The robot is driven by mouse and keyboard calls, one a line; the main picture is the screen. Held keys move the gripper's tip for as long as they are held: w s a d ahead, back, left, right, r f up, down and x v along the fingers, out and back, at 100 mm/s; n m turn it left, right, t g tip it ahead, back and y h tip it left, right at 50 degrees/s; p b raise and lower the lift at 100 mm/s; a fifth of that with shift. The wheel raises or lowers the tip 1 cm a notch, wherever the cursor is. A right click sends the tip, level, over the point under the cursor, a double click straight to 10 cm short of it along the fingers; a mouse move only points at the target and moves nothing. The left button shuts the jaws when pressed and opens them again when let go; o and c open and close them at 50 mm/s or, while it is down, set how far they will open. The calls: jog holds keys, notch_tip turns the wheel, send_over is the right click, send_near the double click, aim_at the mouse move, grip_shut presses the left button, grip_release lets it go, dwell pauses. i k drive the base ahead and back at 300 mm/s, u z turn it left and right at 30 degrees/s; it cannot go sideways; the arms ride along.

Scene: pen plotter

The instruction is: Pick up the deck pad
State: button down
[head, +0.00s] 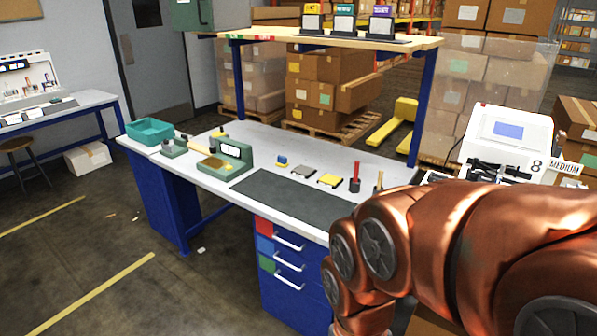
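No label marks the deck pad, so I cannot tell for sure which thing it is. Two small flat pieces lie on the white worktable (250,133) behind its dark mat (282,200): a grey one (303,171) and a yellow-topped one (329,180). A small blue and yellow block (282,161) sits to their left. A green device (232,158) with a pale display stands left of the mat. My copper-coloured arm fills the lower right and hides the table's right front part. My gripper is not in view.
A red-handled tool (355,176) stands upright in a dark holder near my arm. A teal bin (150,131) is at the table's left end. A raised shelf (320,42) spans the back. A white machine (506,135) stands at right. Floor at left is mostly clear.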

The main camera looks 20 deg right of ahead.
aim_at(282, 162)
jog(key=u, duration=0.25)
jog(key=i, duration=0.55)
jog(key=u, duration=0.5)
jog(key=i, duration=1.6)
jog(key=z, duration=0.8)
jog(key=i, duration=0.9)
jog(key=z, duration=0.55)
